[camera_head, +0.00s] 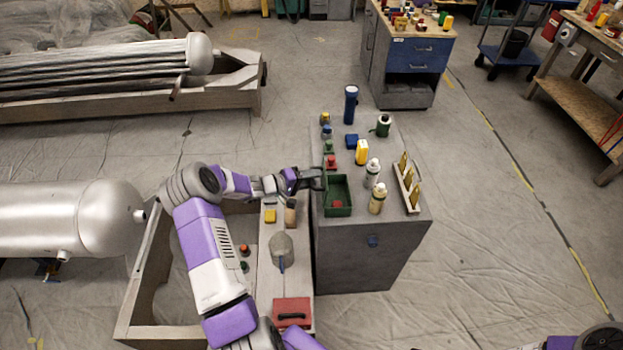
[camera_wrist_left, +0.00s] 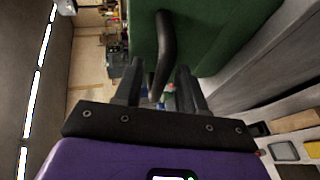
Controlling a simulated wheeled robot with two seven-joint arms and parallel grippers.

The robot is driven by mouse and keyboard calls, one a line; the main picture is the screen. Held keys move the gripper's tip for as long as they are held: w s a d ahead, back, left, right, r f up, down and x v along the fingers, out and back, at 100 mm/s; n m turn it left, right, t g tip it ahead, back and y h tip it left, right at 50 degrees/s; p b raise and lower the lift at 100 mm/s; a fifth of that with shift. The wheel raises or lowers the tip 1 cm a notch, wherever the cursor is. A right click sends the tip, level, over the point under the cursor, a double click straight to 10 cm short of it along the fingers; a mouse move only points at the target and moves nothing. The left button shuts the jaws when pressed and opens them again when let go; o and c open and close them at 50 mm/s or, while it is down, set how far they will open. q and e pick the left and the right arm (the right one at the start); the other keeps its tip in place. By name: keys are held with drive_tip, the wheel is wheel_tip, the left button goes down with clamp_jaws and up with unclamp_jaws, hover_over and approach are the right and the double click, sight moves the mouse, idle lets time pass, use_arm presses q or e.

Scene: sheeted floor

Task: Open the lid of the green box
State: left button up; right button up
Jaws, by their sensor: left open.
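The green box (camera_head: 349,196) stands on the grey cabinet top. From above it shows a dark green recess with a small red thing in its near end. Where its lid stands is too small to tell. My left gripper (camera_head: 318,180) is at the box's left edge. In the left wrist view, my gripper (camera_wrist_left: 158,85) is open, with a dark curved handle (camera_wrist_left: 165,45) running between its fingers in front of a green face of the box (camera_wrist_left: 225,35). Whether the fingers touch the handle cannot be told. My right gripper is out of view.
White bottles (camera_head: 377,199), a yellow bottle (camera_head: 362,152) and a slotted rack (camera_head: 407,187) stand right of the box. A blue flashlight (camera_head: 350,104) stands behind. Left of the cabinet, a plank bears a red case (camera_head: 292,312) and a trowel-like tool (camera_head: 281,249).

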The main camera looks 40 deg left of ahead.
use_arm(q)
drive_tip(key=v, duration=0.7)
drive_tip(key=shift+s+p, duration=0.25)
drive_tip(key=shift+p, duration=0.05)
